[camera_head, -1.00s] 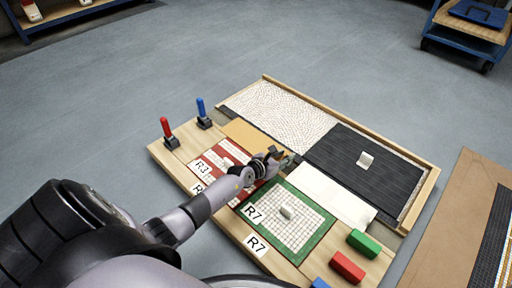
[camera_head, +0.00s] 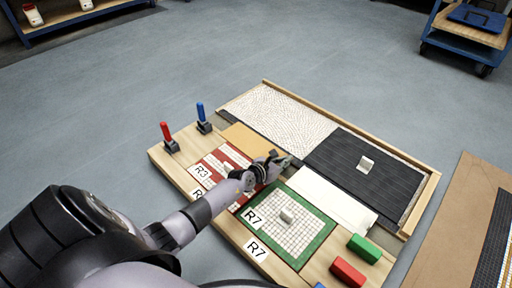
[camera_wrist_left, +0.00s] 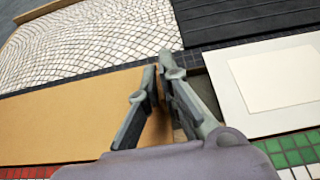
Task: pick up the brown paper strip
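The brown paper strip (camera_head: 243,136) is a flat tan piece between the cream mosaic panel and the red-and-white panel in the head view. It fills the left middle of the left wrist view (camera_wrist_left: 62,112). My left gripper (camera_head: 281,160) is at the strip's right end in the head view. In the left wrist view its two fingers (camera_wrist_left: 160,72) lean together at the strip's right end, with a narrow gap and some brown between them. They hide that end, and I cannot tell whether they touch or grip it. My right gripper is not in view.
A white paper strip (camera_head: 325,196) lies right of the gripper. The green-framed panel (camera_head: 287,255) and red-and-white panel (camera_head: 216,158) lie in front. Behind are the cream mosaic (camera_head: 272,110) and dark panel (camera_head: 345,152). Red and blue handles (camera_head: 201,110) stand upright at left.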

